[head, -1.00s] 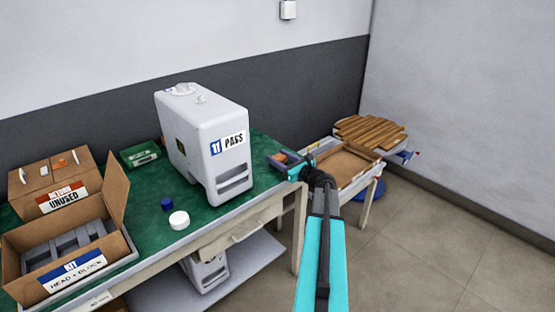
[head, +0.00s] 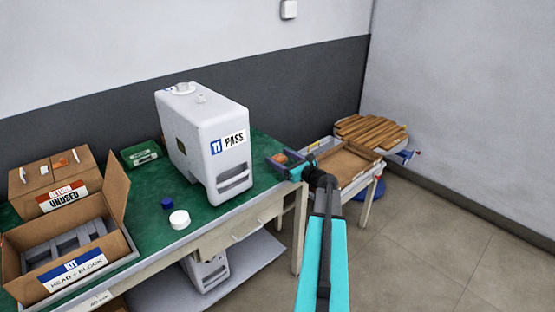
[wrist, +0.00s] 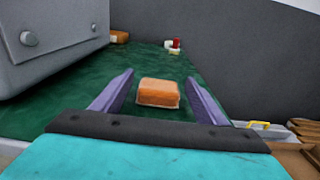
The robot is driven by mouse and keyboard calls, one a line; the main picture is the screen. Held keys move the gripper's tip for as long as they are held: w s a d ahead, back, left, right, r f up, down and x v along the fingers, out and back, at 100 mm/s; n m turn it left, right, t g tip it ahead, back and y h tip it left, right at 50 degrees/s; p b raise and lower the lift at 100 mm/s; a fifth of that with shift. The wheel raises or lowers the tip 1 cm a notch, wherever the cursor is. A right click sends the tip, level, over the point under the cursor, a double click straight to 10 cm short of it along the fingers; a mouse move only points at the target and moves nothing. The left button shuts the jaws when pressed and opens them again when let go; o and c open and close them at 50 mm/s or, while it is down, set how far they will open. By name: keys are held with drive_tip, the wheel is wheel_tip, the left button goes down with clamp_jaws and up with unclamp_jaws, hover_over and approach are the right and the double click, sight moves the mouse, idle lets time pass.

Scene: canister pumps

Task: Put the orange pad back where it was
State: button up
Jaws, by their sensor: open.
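The orange pad (wrist: 158,93) lies on the green table top (wrist: 60,107), near the table's right end. It also shows in the head view (head: 280,158), partly covered by my gripper. My gripper (wrist: 158,88) is open, with one finger to each side of the pad in the wrist view. Clear gaps show between the pad and both fingers. In the head view my gripper (head: 276,163) is at the right end of the green table.
A large white canister (head: 205,140) marked PASS stands left of my gripper. A white cap (head: 179,219) and a blue cap (head: 167,203) lie in front of it. Cardboard boxes (head: 75,255) stand at the left. A wooden tray (head: 345,164) is at the right, beyond the table end.

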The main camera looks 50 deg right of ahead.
drive_tip(key=s+b, duration=0.1)
drive_tip(key=s, duration=1)
drive_tip(key=shift+s+a+r, duration=0.15)
drive_tip(key=shift+a+r, duration=0.15)
drive_tip(key=shift+a, duration=0.1)
drive_tip(key=shift+s, duration=0.1)
